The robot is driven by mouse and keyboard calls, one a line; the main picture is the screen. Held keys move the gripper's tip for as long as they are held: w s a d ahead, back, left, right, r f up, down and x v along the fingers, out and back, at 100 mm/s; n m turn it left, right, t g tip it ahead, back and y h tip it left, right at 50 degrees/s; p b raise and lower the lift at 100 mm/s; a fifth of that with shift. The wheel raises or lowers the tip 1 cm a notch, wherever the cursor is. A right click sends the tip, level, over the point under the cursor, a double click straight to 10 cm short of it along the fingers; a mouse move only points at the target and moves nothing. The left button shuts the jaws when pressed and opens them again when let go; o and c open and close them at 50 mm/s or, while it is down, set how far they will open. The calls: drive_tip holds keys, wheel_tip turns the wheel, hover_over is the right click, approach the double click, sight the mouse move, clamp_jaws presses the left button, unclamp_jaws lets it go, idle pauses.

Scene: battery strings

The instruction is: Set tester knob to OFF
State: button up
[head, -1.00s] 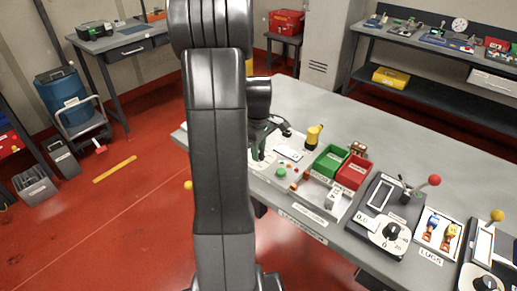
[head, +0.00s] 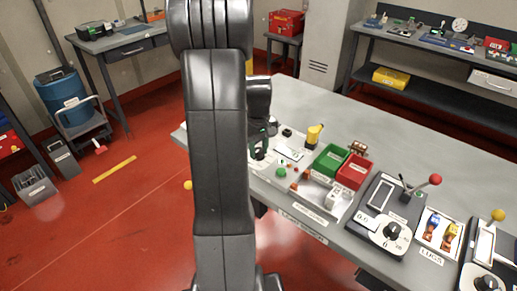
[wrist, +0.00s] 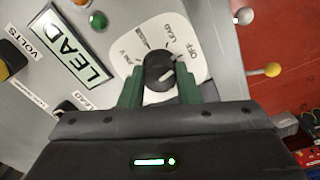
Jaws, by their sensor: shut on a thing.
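The tester knob (wrist: 158,70) is round and black with a white pointer line. It sits on a white dial plate (wrist: 196,66) marked OFF, LEAD and other labels that are hard to read. The pointer line slants up to the right, toward the OFF side; I cannot tell whether it lines up exactly. My gripper (wrist: 160,88) has its two green fingers on either side of the knob and is shut on it. In the head view my gripper (head: 259,146) is at the far left end of the bench, partly behind my arm, and the knob is hidden there.
Beside the dial are a green button (wrist: 97,20) and a LEAD display (wrist: 66,46). In the head view, a green bin (head: 331,158) and red bin (head: 354,171) stand right of my gripper.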

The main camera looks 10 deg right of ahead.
sight(258, 150)
drive_tip(key=shift+m, duration=1.1)
drive_tip(key=o, duration=1)
drive_tip(key=shift+c, duration=0.2)
drive_tip(key=shift+r, duration=0.1)
wheel_tip(258, 150, up, 14)
drive_tip(key=shift+f, duration=0.25)
wheel_tip(258, 150, down, 14)
drive_tip(key=shift+r, duration=0.15)
drive_tip(key=shift+r, duration=0.1)
